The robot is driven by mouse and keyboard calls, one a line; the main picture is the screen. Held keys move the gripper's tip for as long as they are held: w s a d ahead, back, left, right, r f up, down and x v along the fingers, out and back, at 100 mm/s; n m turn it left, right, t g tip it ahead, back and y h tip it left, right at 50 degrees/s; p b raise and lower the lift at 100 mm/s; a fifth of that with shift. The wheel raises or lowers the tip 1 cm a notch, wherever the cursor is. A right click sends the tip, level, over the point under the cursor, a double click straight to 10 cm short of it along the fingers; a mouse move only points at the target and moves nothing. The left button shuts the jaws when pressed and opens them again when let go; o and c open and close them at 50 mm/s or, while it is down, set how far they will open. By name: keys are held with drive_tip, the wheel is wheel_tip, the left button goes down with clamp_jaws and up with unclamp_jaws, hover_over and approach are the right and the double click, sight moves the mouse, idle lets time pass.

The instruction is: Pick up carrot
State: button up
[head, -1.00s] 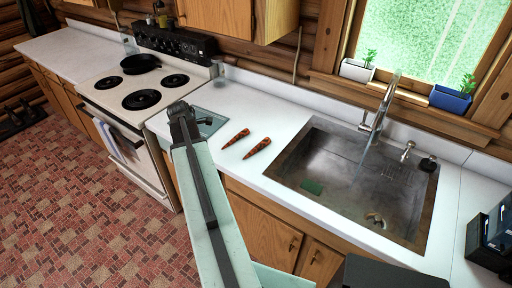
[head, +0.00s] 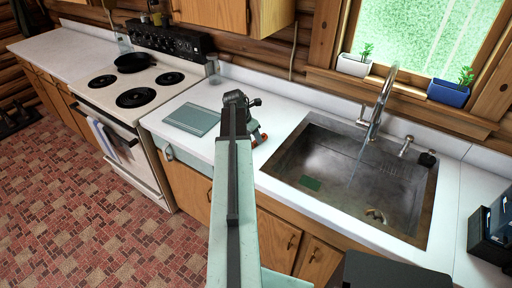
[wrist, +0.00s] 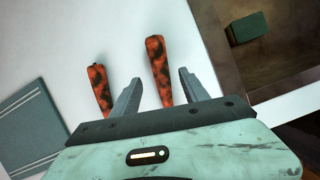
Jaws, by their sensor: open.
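Two orange carrots with dark patches lie on the white counter. In the wrist view, the right carrot (wrist: 160,70) lies between the two fingers of my open gripper (wrist: 160,76), its lower tip near the gripper body. The left carrot (wrist: 100,88) lies outside, just left of the left finger. In the head view, my arm covers most of both carrots; a bit of orange shows right of it. My gripper (head: 254,108) is over the counter there, between the cutting board and the sink. I cannot tell its exact height above the counter.
A grey-blue board (head: 192,118) lies on the counter (head: 270,102) left of my arm. The metal sink (head: 340,165) is to the right, with a green sponge (wrist: 246,28) in it. The stove (head: 130,85) stands at left. A black rack (head: 490,240) is at far right.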

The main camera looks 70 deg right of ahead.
sight(255, 141)
drive_tip(key=b+x, duration=0.2)
drive_tip(key=x, duration=0.2)
drive_tip(key=shift+d, duration=0.1)
drive_tip(key=shift+r, duration=0.2)
clamp_jaws()
